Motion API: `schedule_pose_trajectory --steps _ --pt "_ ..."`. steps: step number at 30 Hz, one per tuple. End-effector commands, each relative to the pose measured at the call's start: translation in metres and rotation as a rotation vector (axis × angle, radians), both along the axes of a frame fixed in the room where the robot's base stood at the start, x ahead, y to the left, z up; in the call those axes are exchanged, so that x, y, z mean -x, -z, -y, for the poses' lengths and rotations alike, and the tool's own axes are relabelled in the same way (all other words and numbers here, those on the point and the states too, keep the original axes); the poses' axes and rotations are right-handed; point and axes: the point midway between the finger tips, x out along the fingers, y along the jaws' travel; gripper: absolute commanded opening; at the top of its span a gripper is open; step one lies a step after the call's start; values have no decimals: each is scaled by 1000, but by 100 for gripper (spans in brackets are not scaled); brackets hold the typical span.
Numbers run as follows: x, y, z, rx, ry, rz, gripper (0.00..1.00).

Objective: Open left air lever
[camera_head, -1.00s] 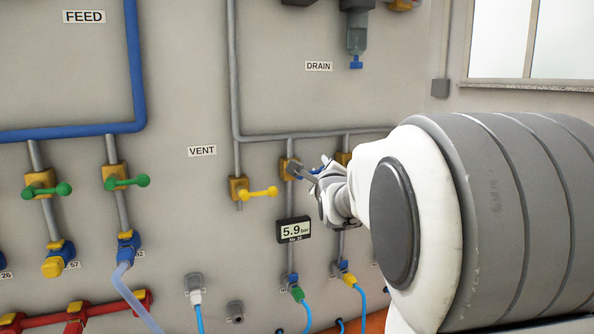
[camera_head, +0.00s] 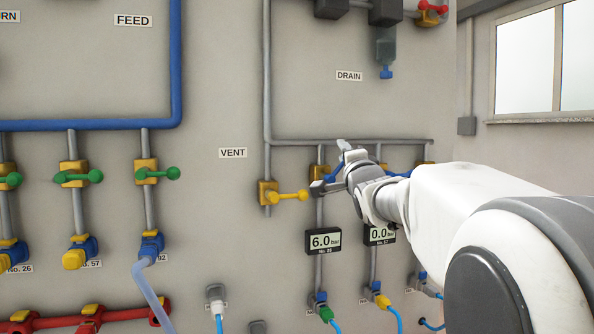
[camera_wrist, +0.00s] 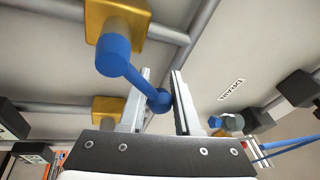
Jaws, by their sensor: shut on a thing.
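The left air lever is blue and sits on a brass valve (camera_head: 319,172) on the grey vertical pipe above the 6.0 bar display. In the wrist view the blue lever (camera_wrist: 135,78) runs from its round hub, on a brass block (camera_wrist: 130,15), to a ball end between my fingers. My gripper (camera_head: 330,168) is shut on the lever near that ball end; it also shows in the wrist view (camera_wrist: 160,100). In the head view my gripper hides most of the lever. Another blue lever (camera_head: 397,174) shows just behind my wrist.
A yellow vent lever (camera_head: 290,196) is close to the left of my gripper. Pressure displays reading 6.0 (camera_head: 323,241) and 0.0 (camera_head: 379,235) hang below. Green levers (camera_head: 158,173) are farther left. The wall around the VENT label (camera_head: 232,153) is clear.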

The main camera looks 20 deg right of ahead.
Motion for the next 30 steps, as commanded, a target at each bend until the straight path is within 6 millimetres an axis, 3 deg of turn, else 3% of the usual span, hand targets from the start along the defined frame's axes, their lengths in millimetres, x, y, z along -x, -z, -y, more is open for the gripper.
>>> schedule_pose_trajectory --steps 18,30 --pt "1 -18 -34 545 -1 21 0" --pt "2 -19 -46 720 -2 28 0"
